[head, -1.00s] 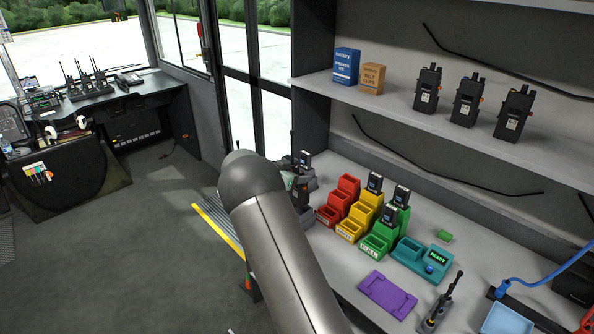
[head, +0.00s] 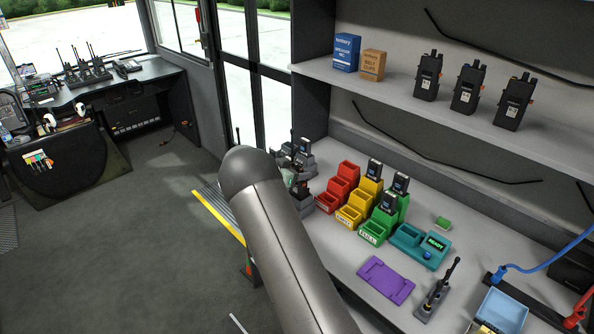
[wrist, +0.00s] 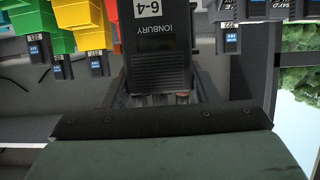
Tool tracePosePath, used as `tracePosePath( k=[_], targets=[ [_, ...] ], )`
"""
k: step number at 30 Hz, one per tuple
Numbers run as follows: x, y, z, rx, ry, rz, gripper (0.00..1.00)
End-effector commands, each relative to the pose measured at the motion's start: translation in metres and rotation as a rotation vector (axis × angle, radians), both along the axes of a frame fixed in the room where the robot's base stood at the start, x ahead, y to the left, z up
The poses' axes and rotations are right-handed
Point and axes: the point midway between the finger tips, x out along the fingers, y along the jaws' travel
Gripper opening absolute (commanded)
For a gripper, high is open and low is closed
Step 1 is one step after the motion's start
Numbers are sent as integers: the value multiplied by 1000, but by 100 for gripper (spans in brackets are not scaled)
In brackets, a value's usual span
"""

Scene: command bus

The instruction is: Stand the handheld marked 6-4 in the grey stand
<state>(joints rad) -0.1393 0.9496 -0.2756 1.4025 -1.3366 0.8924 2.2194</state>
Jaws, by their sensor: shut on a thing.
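The black handheld marked 6-4 (wrist: 155,45) fills the upper middle of the wrist view, its lettering upside down. My gripper (wrist: 160,97) is shut on it, with dark fingers along its sides. In the head view my arm hides most of the gripper and the handheld. A dark grey stepped rack (head: 305,158) stands behind my arm at the counter's far end. I cannot tell which the task's grey stand is.
Red (head: 345,178), yellow (head: 352,213) and green (head: 374,233) stepped racks line the counter, some holding batteries. A teal unit (head: 408,234) reads READY. A purple mat (head: 386,279) lies bare in front. Several handhelds (head: 468,88) stand on the shelf above.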

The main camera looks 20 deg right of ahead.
Motion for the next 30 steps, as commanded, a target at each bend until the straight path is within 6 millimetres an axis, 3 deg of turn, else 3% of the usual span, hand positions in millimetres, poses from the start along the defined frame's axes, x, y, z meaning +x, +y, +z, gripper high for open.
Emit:
tracePosePath(
  k=[30],
  targets=[
    [0,0,-9,-1,-2,1,11]
  ],
)
